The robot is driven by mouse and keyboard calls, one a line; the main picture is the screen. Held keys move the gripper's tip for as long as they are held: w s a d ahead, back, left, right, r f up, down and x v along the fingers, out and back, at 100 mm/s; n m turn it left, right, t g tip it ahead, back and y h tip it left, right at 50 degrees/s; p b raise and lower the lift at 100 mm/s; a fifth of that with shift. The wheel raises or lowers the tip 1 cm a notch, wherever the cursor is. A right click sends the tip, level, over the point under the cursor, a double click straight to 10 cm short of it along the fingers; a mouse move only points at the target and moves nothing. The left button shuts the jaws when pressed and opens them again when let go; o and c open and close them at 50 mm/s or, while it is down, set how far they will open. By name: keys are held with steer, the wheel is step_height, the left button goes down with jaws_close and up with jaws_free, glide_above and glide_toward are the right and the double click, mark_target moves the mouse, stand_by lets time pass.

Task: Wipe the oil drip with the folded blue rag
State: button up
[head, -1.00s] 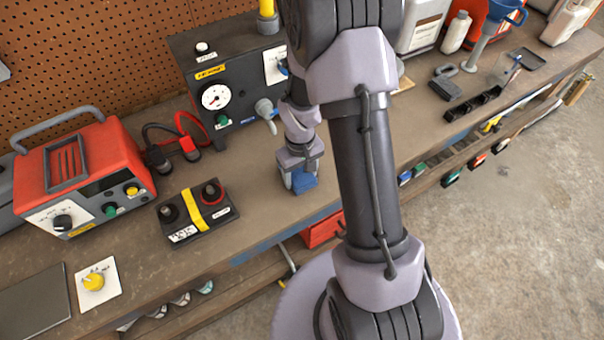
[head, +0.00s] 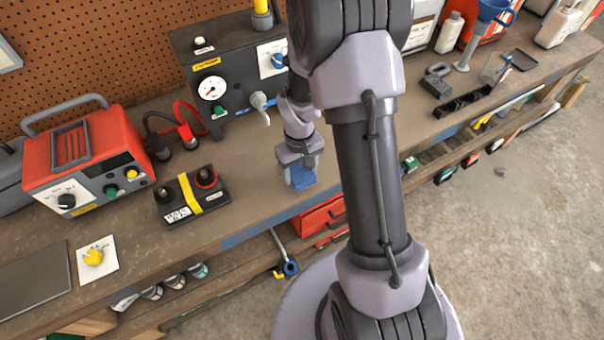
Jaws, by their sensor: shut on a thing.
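My gripper (head: 299,180) is shut on the folded blue rag (head: 303,175) in the middle of the head view. The rag shows as a small blue block between and below the fingers, low over the front part of the workbench (head: 245,190). I cannot tell whether the rag touches the bench top. I do not see the oil drip; my arm covers part of the bench to the right of the gripper.
A black battery with a yellow strap (head: 190,197) and a red charger (head: 85,160) stand to the left. A dark gauge box (head: 232,78) stands behind. A black tray (head: 468,103) and a padlock (head: 436,85) lie to the right. Bare bench surrounds the gripper.

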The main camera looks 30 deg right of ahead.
steer(key=shift+r+p, duration=1.6)
steer(key=shift+r, duration=0.9)
steer(key=shift+f, duration=0.1)
